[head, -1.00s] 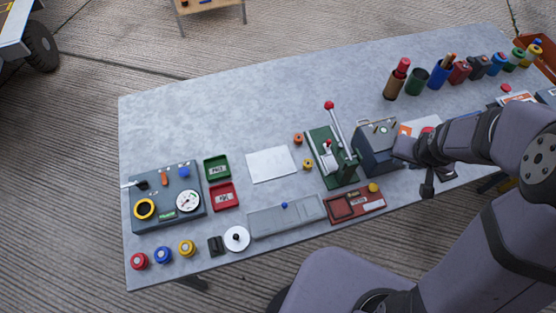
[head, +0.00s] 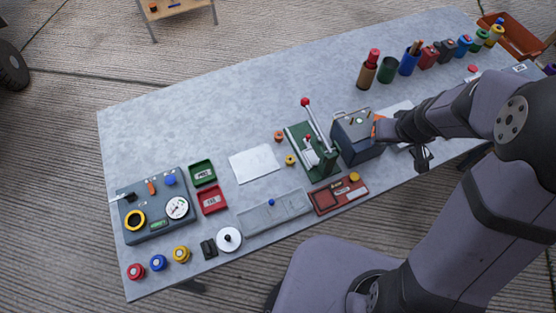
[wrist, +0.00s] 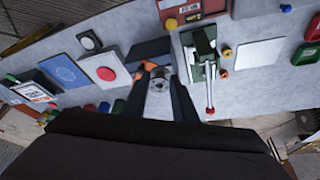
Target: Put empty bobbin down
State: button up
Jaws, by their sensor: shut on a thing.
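My gripper (wrist: 158,76) is shut on a small round grey metallic thing (wrist: 158,84), which looks like the empty bobbin. In the head view my gripper (head: 382,130) is at the right side of a dark grey box with a handle (head: 352,142), and what it holds is hidden there. In the wrist view the box (wrist: 149,50) lies just beyond the fingertips, with an orange part between. I cannot tell whether the held thing touches anything.
A green lever press (head: 310,155) stands left of the box. A white sheet (head: 254,164) lies further left. The back middle of the table is clear.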

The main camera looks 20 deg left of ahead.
jog(key=a+f+n+b, duration=0.2)
jog(key=a, duration=0.2)
jog(key=w+a+f+n+g+y+b, duration=0.1)
jog(key=a+f+n+b, duration=0.1)
jog(key=a+f+n, duration=0.1)
jog(key=w+a+f+n+y+b, duration=0.1)
jog(key=a+f+n+b, duration=0.1)
jog(key=a, duration=0.4)
jog(key=shift+f+g, duration=0.35)
jog(key=shift+g, duration=0.05)
jog(key=s+a+f+n+g+b, duration=0.1)
jog(key=a+f+n+g+b, duration=0.1)
jog(key=a+n+b, duration=0.3)
jog(key=s+a+f+n+g+b, duration=0.1)
jog(key=a+f+n+b, duration=0.4)
jog(key=a, duration=0.9)
jog(key=shift+s+a+g+y+b, duration=0.15)
jog(key=shift+s+g+y+b, duration=0.45)
jog(key=shift+b, duration=1.2)
jog(key=shift+s+f, duration=0.1)
jog(key=shift+s, duration=0.15)
jog(key=p, duration=0.3)
send_over(266, 158)
jog(key=d, duration=0.2)
jog(key=shift+h, duration=0.3)
jog(key=shift+w+f, duration=0.15)
jog(key=shift+f, duration=2.2)
jog(key=shift+w+f, duration=0.1)
jog(key=shift+f, duration=2.45)
